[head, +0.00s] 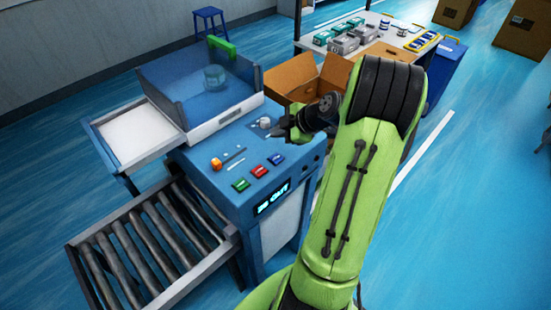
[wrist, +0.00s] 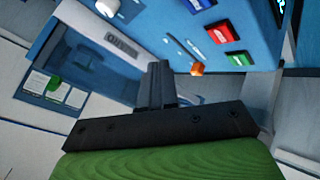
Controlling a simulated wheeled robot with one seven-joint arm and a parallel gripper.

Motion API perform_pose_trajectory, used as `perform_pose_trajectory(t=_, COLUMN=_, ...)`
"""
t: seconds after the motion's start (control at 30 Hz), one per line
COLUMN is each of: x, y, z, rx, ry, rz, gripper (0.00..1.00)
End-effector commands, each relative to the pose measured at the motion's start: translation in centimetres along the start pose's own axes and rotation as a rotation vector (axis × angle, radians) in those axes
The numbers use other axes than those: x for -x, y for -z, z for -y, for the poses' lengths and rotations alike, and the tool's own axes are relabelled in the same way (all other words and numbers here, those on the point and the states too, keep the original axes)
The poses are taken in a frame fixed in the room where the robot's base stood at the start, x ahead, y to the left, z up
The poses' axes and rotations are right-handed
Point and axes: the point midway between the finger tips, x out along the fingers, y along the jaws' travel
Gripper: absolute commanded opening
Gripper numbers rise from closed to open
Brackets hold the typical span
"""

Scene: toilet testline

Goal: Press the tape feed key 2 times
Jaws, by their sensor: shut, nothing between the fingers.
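The blue console (head: 205,155) has a green key (head: 241,185), a red key (head: 259,171) and a blue key (head: 276,159) in a row. Their labels are too small to read, so I cannot tell which is the tape feed key. The wrist view shows the green key (wrist: 236,58), the red key (wrist: 218,32) and part of the blue key (wrist: 200,4) at upper right. My gripper (head: 272,135) is shut and empty, at the console's far right side, beyond the keys and apart from them.
An orange knob (head: 216,164) and a pale round knob (head: 264,122) stand on the console. A lit display (head: 272,200) is on its front. A roller conveyor (head: 150,245) lies at left, a clear-walled blue enclosure (head: 165,82) behind, an open carton (head: 290,78) beyond my gripper.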

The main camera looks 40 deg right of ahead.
Motion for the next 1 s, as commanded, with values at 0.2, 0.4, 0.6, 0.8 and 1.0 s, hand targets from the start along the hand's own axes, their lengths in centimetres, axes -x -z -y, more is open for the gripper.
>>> perform_pose_trajectory(t=0.2, x=-2.5, y=-1.8, z=1.9, rx=-0.002, ry=0.003, rz=-0.001, gripper=0.00)
perform_pose_trajectory(t=0.4, x=-4.7, y=-3.4, z=3.4, rx=0.000, ry=0.000, rz=0.001, gripper=0.00)
perform_pose_trajectory(t=0.6, x=-5.2, y=-3.8, z=3.8, rx=0.001, ry=0.000, rz=0.000, gripper=0.00)
perform_pose_trajectory(t=0.8, x=-5.0, y=-3.6, z=3.6, rx=0.001, ry=0.000, rz=0.000, gripper=0.00)
perform_pose_trajectory(t=1.0, x=-5.0, y=-3.6, z=3.6, rx=0.000, ry=0.000, rz=0.000, gripper=0.00)
